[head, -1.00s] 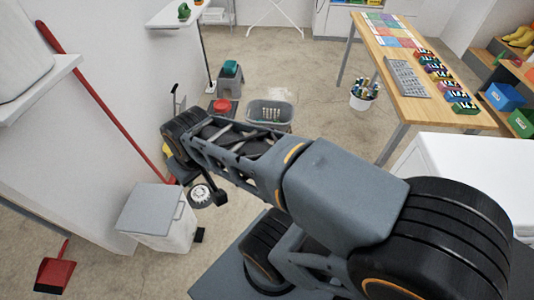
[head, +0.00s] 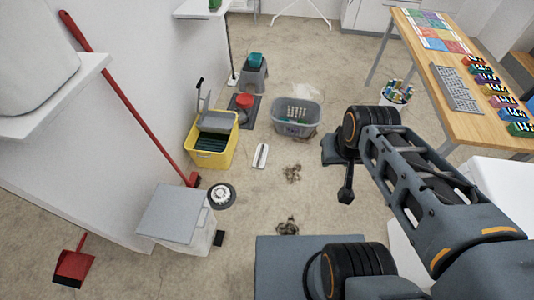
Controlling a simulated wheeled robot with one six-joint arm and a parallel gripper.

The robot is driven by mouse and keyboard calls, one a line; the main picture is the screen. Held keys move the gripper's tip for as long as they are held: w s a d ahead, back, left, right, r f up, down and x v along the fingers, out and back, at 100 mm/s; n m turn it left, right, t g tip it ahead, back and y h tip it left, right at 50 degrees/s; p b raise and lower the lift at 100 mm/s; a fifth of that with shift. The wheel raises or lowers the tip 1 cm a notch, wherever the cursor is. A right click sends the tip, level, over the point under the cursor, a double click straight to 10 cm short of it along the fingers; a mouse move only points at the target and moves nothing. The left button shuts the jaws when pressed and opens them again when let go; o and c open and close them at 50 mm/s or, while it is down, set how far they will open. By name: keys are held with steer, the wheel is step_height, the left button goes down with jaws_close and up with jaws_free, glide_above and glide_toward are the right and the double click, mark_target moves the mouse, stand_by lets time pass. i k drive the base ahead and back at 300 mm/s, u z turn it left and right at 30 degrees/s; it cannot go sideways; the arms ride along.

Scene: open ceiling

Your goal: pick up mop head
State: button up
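A round piece with a dark rim and a white centre (head: 222,195) lies on the floor beside the white bin; it looks like the mop head, though it is too small to be sure. My gripper (head: 346,192) hangs at the end of the folded arm, right of that piece and well apart from it. Only a dark end part of it shows. The arm's joint hides much of it, and I cannot see its opening or anything held.
A lidded white bin (head: 170,212) stands by the wall. A yellow mop bucket (head: 211,158) and a grey basket (head: 296,120) stand farther back. A small white object (head: 261,156) and dark clumps (head: 291,173) lie on the floor. A wooden table (head: 440,62) stands at right.

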mark_target(260, 158)
steer(key=i, duration=2)
steer(key=u, duration=1.75)
